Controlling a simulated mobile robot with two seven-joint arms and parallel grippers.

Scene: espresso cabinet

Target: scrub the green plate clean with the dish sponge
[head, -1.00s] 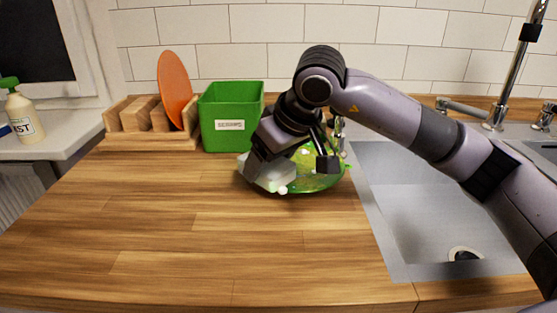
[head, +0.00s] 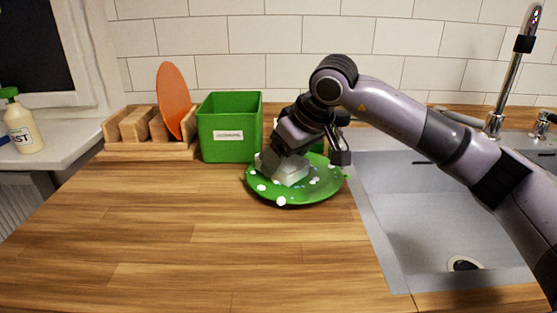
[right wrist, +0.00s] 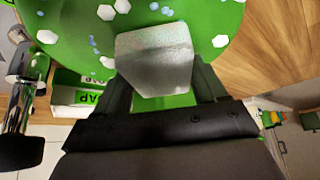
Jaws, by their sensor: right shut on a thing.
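The green plate (head: 325,188) lies on the wooden counter left of the sink, with white foam blobs and small bluish drops on it. It also fills the top of the right wrist view (right wrist: 75,20). The dish sponge (head: 290,176), a pale grey-white block, is on or just above the plate; contact cannot be told. My right gripper (head: 284,168) is shut on the sponge, which also shows between the fingers in the right wrist view (right wrist: 153,58). My left gripper is not in view.
A green labelled box (head: 230,127) stands behind the plate. Left of it, a wooden rack (head: 150,148) holds an orange plate (head: 174,100). The sink (head: 430,215) and faucet (head: 510,75) are at the right. The front counter is clear.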

